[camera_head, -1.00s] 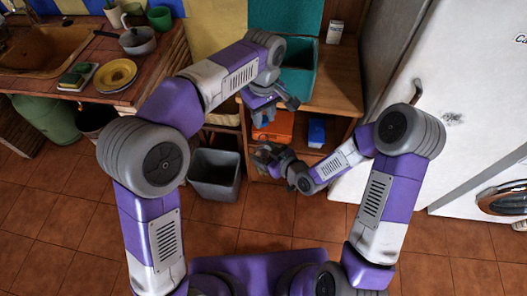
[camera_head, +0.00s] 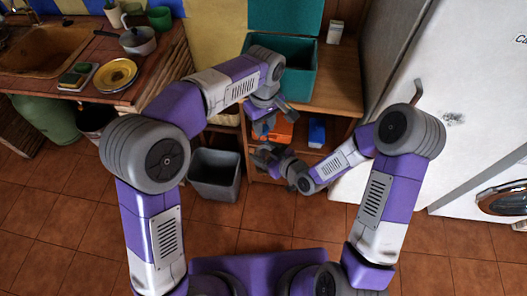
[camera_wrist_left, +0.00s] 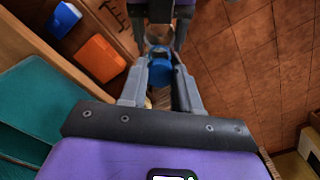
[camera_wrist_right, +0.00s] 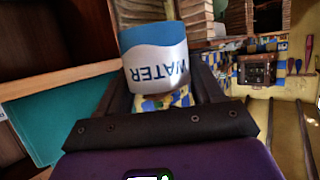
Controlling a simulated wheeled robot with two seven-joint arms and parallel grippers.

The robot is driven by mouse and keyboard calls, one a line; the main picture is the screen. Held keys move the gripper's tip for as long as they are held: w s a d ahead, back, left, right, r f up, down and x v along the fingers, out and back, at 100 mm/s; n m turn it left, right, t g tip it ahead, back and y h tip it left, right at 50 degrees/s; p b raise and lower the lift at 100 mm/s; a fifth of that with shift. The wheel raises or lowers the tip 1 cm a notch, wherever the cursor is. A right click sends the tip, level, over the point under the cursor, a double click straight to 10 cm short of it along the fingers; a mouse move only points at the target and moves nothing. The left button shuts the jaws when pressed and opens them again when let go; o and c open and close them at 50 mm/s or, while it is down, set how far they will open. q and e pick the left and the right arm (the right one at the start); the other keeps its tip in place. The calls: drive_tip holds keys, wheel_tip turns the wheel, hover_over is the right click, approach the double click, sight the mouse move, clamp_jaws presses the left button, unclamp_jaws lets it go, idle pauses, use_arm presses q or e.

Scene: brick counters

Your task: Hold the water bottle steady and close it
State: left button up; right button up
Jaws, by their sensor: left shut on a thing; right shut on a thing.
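The water bottle (camera_wrist_right: 156,62) fills the middle of the right wrist view, with a blue and white label and upside-down lettering. My right gripper (camera_head: 266,155) is shut on the bottle's body, one finger on each side. A blue cap (camera_wrist_left: 160,72) sits between the fingers of my left gripper (camera_wrist_left: 160,85), which is shut on it. In the head view, my left gripper (camera_head: 265,124) is just above my right one. In the left wrist view, the cap lines up with the right gripper's dark jaws; I cannot tell whether it touches the bottle neck.
A teal box (camera_head: 302,85) stands on the wooden counter behind my left arm. An orange thing (camera_head: 285,132) and a blue thing (camera_head: 317,132) sit on the shelf below. A grey bin (camera_head: 215,175) stands on the floor to the left, and the fridge (camera_head: 420,75) is at right.

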idle(0.8)
use_arm(q)
drive_tip(key=shift+f, duration=0.9)
drive_tip(key=shift+f, duration=0.5)
